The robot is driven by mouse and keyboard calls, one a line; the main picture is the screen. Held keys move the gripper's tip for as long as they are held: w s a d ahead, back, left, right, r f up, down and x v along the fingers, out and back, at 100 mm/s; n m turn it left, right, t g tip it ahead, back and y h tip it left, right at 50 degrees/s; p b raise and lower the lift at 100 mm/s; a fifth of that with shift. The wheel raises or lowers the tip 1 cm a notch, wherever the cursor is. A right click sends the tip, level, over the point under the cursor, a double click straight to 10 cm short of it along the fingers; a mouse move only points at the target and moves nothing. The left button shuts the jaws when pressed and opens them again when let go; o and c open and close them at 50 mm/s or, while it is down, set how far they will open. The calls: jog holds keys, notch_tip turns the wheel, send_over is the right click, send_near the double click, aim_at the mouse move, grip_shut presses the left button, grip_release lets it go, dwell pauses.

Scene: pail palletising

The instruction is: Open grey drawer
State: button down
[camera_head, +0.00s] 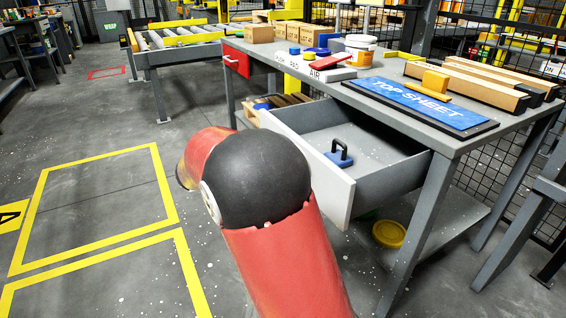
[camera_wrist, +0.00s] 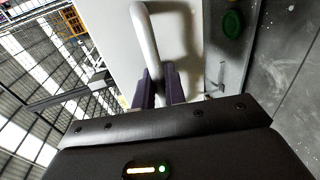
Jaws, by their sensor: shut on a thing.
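The grey drawer (camera_head: 380,166) under the workbench is pulled out, and its inside shows in the head view. A blue object with a black handle (camera_head: 339,155) lies in it. In the wrist view my gripper (camera_wrist: 160,88) is shut on the drawer's pale bar handle (camera_wrist: 146,42), with the drawer front (camera_wrist: 115,35) just beyond. In the head view my red and black arm hides the gripper, the handle and part of the drawer front.
The workbench (camera_head: 485,143) carries a blue "TOP SHEET" board (camera_head: 418,103), a white pail (camera_head: 360,50) and cardboard boxes (camera_head: 303,34). A red drawer (camera_head: 236,61) is at its left end. A yellow lid (camera_head: 389,234) is below the grey drawer. Open floor lies left.

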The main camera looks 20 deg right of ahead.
jog(key=c, duration=1.5)
grip_release()
jog(key=v, duration=0.7)
jog(key=shift+a, duration=0.35)
